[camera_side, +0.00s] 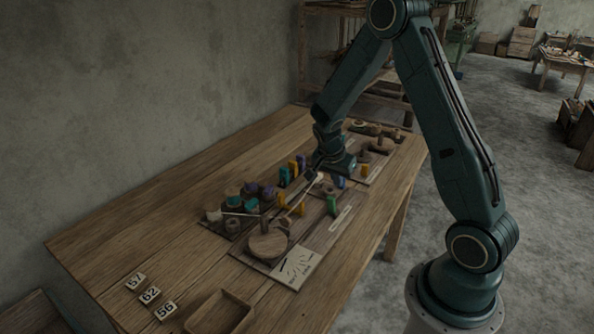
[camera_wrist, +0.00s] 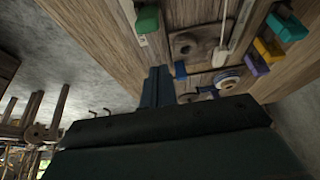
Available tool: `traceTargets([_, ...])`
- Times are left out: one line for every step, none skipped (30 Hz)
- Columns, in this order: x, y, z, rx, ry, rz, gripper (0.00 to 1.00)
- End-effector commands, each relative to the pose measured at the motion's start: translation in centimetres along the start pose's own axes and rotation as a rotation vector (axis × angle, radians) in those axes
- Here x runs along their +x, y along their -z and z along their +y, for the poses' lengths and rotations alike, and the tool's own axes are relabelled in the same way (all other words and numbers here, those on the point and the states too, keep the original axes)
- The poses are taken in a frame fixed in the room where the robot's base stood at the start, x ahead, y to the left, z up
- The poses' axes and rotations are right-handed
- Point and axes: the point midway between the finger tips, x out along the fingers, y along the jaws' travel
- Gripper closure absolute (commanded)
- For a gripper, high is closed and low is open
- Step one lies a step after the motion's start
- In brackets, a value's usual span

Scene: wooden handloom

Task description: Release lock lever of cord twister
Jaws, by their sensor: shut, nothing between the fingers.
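The cord twister is a long wooden board (camera_side: 325,222) on the table, with a round wooden disc (camera_side: 267,245) at its near end and colored blocks along it. My gripper (camera_side: 311,175) is shut and empty, low above the far part of the board among the blocks. Its fingers (camera_wrist: 158,85) also show shut in the wrist view, near a wooden piece with a round hole (camera_wrist: 185,46) and a pale rod (camera_wrist: 222,55). A green block (camera_side: 332,205) stands on the board. I cannot tell which part is the lock lever, nor whether the fingers touch anything.
Several spools (camera_side: 250,204) stand in a rack left of the board. Numbered tiles (camera_side: 150,294) and a wooden tray (camera_side: 220,312) lie toward the near edge. Another wooden device (camera_side: 380,146) stands beyond my gripper.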

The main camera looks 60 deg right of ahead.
Motion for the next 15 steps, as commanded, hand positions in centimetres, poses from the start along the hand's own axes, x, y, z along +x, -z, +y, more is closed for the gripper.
traceTargets([0.1,0.6,0.0,0.004,0.0,0.001,1.0])
traceTargets([0.1,1.0,0.0,0.003,0.0,0.001,1.0])
traceTargets([0.2,1.4,0.0,0.004,0.001,0.001,1.0])
traceTargets([-0.3,1.2,-0.1,0.0,0.003,0.001,1.0])
traceTargets([-0.7,1.1,-0.1,-0.001,0.005,0.002,1.0])
traceTargets([-1.1,1.0,-0.1,-0.001,0.003,0.001,1.0])
traceTargets([-1.4,0.9,-0.1,-0.001,0.003,0.001,1.0])
traceTargets([-1.8,0.8,-0.1,-0.001,0.004,0.002,1.0])
traceTargets([-2.2,0.7,-0.1,-0.002,0.005,0.002,1.0])
traceTargets([-2.5,0.6,-0.1,-0.002,0.004,0.001,1.0])
traceTargets([-3.0,0.6,-0.1,-0.002,0.004,0.001,1.0])
traceTargets([-3.5,0.5,-0.1,-0.002,0.005,0.002,1.0])
traceTargets([-3.9,0.3,-0.1,-0.002,0.005,0.001,1.0])
traceTargets([-4.4,0.2,-0.1,-0.002,0.005,0.001,1.0])
traceTargets([-5.0,0.1,-0.1,-0.001,0.006,0.002,1.0])
